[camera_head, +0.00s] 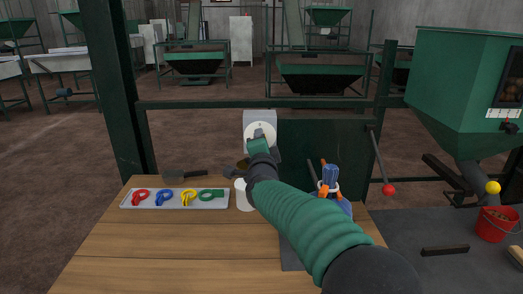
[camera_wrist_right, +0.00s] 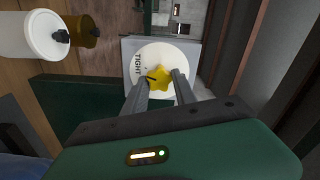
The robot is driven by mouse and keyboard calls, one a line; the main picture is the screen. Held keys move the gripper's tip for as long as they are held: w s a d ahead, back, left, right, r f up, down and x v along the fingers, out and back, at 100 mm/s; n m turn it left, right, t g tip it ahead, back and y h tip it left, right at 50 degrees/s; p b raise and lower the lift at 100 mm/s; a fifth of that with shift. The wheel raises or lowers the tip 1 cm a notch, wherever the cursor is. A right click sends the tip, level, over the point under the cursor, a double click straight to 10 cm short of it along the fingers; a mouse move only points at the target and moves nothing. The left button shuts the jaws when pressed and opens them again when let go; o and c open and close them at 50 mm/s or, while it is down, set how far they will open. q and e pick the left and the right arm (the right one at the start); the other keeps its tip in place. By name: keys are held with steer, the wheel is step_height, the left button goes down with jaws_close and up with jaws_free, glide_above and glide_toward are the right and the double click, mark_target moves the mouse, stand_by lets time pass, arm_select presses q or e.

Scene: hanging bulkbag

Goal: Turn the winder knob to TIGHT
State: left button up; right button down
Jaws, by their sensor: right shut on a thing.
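The winder is a grey box (camera_head: 260,118) on the green frame at the back of the wooden table. In the right wrist view, its white dial (camera_wrist_right: 165,53) carries the word TIGHT at the left. A yellow star-shaped winder knob (camera_wrist_right: 160,79) sits on the dial, with a dark mark pointing left, close to TIGHT. My right gripper (camera_wrist_right: 161,82) is shut on the knob, one finger on each side. In the head view, the right gripper (camera_head: 259,140) covers the dial's lower part and hides the knob. My left gripper is not in view.
A tray (camera_head: 175,206) of coloured clips lies at the table's left. A white tub (camera_head: 243,196) stands below my right wrist. A red-knobbed lever (camera_head: 388,189) and a green hopper (camera_head: 455,90) are further right.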

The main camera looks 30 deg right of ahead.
steer(key=shift+w+a+f+m+b, duration=0.15)
steer(key=shift+f+m+b, duration=0.25)
steer(key=shift+m+b, duration=0.55)
steer(key=shift+r+m, duration=0.1)
steer(key=shift+m, duration=0.25)
steer(key=c, duration=1.5)
jaws_free()
steer(key=o, duration=0.5)
steer(key=shift+w, duration=0.15)
steer(key=shift+r, duration=0.1)
